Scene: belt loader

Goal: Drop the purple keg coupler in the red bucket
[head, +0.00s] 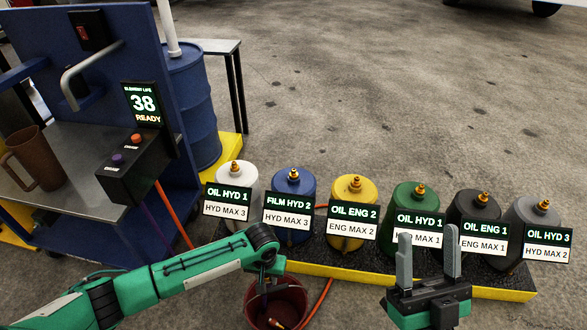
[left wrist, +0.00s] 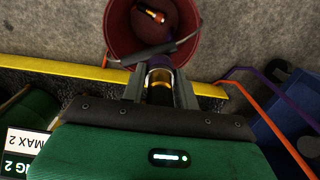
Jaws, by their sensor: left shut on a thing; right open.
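The red bucket (head: 300,304) stands on the floor in front of the keg rack. It also shows in the left wrist view (left wrist: 121,32), with its grey handle across the near side. My left gripper (head: 267,282) is over the bucket, shut on the purple keg coupler (left wrist: 160,76). The coupler's brass body shows between the fingers; its far end is partly hidden and dark purple against the bucket. Another coupler, orange-red with a brass end (left wrist: 152,14), lies inside the bucket. My right gripper (head: 428,262) is open and empty in front of the green keg.
Several labelled kegs (head: 352,193) stand in a row on a black, yellow-edged rack (head: 405,281). An orange hose (head: 320,302) runs beside the bucket. A blue cart (head: 190,165) with a console (head: 137,168) and a brown jug (head: 35,158) is at left.

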